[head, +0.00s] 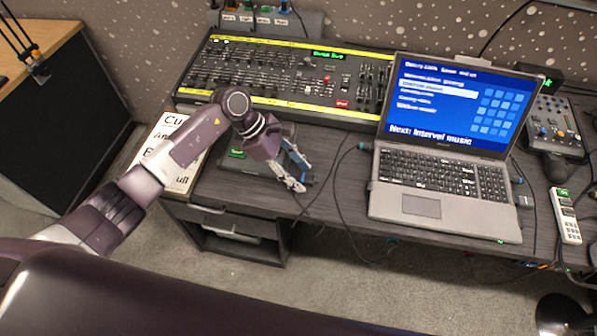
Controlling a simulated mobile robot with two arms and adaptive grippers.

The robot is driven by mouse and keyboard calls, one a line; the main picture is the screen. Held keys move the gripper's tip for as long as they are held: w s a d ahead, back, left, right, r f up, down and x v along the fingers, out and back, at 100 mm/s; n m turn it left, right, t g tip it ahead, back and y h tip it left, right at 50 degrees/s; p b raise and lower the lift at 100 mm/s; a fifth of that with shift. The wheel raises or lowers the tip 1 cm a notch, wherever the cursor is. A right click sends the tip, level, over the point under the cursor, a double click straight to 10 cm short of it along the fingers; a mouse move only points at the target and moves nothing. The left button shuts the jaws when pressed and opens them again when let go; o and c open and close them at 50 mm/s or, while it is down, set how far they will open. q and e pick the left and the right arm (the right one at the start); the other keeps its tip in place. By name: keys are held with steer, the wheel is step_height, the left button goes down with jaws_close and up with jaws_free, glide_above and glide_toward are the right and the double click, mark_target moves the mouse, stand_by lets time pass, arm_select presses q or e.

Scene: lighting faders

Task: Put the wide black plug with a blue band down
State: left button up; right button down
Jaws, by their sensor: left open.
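My left gripper (297,168) is open over the front edge of the desk, just left of the laptop, with its fingers pointing down and to the right. I cannot make out a wide black plug with a blue band at the fingers. A black cable runs close by, with a small plug-like end (364,146) at the laptop's left side. Several plugs with coloured bands sit in a socket strip (307,22) at the back wall; one shows blue (284,7). I cannot tell whether it is the task's plug. My right gripper is not in view.
A lighting desk with faders (260,70) stands at the back. An open laptop (440,150) stands to its right, with a small mixer (553,126) and a white handset (566,215) beyond.

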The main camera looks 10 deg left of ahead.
arm_select(q)
steer(key=shift+r+p, duration=0.5)
steer(key=shift+r, duration=0.05)
steer(key=b+v, duration=0.3)
steer(key=v, duration=0.8)
steer(key=shift+a+r, duration=0.2)
steer(key=shift+a, duration=0.15)
